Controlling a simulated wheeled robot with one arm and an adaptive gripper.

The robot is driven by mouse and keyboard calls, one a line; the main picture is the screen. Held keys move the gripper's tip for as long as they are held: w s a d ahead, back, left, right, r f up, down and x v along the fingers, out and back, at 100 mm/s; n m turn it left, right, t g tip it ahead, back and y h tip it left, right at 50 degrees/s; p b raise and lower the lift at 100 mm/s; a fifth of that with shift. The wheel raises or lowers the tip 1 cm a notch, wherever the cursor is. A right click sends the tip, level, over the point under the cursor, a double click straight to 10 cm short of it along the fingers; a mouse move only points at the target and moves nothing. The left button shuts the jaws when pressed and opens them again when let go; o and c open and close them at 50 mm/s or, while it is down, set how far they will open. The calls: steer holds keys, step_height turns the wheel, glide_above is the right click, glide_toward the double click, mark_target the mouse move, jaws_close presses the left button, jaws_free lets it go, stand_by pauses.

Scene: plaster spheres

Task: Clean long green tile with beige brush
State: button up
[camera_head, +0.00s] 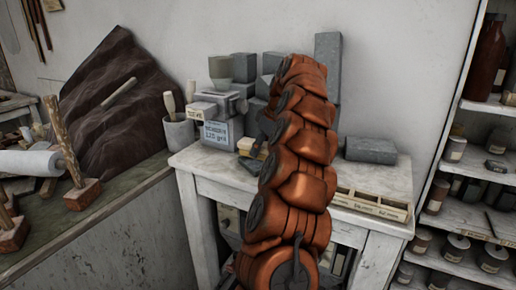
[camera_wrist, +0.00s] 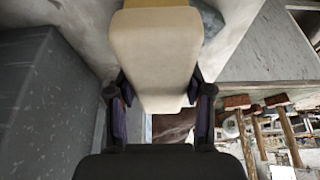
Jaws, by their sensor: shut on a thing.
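My gripper (camera_wrist: 159,100) is shut on a beige, smooth, rounded block in the wrist view, which I take for the beige brush (camera_wrist: 155,48). One dark finger is on each side of it. A brown band shows at its top edge; no bristles are seen. In the head view my own orange arm reaches over the white table and hides my gripper. I cannot make out a long green tile for sure. A tall grey slab (camera_head: 327,62) stands upright at the back of the table, but it looks grey rather than green.
The white table (camera_head: 198,155) bears grey blocks, including a flat one (camera_head: 370,150) at right, and a wooden divided tray (camera_head: 371,206) at its front right. A cup with tools (camera_head: 179,132) stands at left. A shelf with jars (camera_head: 460,190) is at right. A large grey block (camera_wrist: 40,95) is close beside my gripper.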

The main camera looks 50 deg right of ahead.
steer(key=shift+r, duration=0.15)
steer(key=shift+r+p, duration=0.75)
steer(key=shift+r, duration=0.4)
steer(key=shift+r+p, duration=1.4)
steer(key=shift+r, duration=0.6)
